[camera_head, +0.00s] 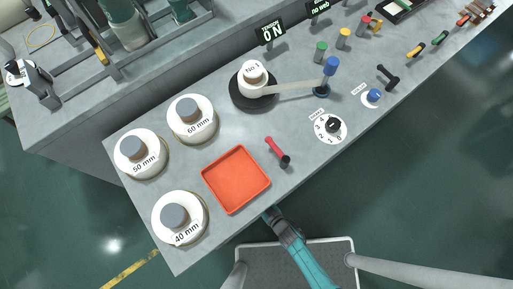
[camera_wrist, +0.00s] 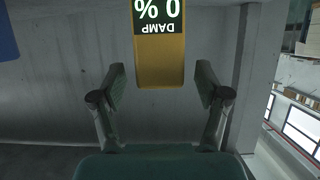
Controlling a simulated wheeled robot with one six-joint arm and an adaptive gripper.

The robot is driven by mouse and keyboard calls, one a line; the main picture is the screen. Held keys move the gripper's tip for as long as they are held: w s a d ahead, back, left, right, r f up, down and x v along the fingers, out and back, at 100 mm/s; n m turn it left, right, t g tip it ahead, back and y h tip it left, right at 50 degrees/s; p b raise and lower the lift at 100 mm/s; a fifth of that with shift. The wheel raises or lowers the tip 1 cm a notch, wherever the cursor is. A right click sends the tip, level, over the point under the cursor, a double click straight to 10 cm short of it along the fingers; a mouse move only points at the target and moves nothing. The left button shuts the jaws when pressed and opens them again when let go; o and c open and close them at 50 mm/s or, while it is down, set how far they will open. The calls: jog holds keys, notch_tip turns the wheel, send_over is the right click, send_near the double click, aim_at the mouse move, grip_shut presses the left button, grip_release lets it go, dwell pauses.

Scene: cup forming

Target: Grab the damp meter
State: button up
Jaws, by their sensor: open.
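The damp meter (camera_wrist: 160,62) is a yellow-orange block with a dark display reading "DAMP 0 %", upside down in the wrist view. It is at the top middle of that view, in front of a grey surface, and its top is cut off. My gripper (camera_wrist: 161,84) is open, with one finger on each side of the meter's lower end and a visible gap on both sides. I cannot tell how far the meter lies beyond the fingertips. I cannot make out the meter in the head view, where my arm reaches the bench's near edge.
A grey post (camera_wrist: 243,75) stands to the right in the wrist view.

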jog(key=shift+w+a+f, duration=0.15)
jog(key=shift+w+a, duration=0.05)
jog(key=shift+w, duration=0.1)
jog(key=c, duration=1.3)
jog(key=shift+c, duration=0.2)
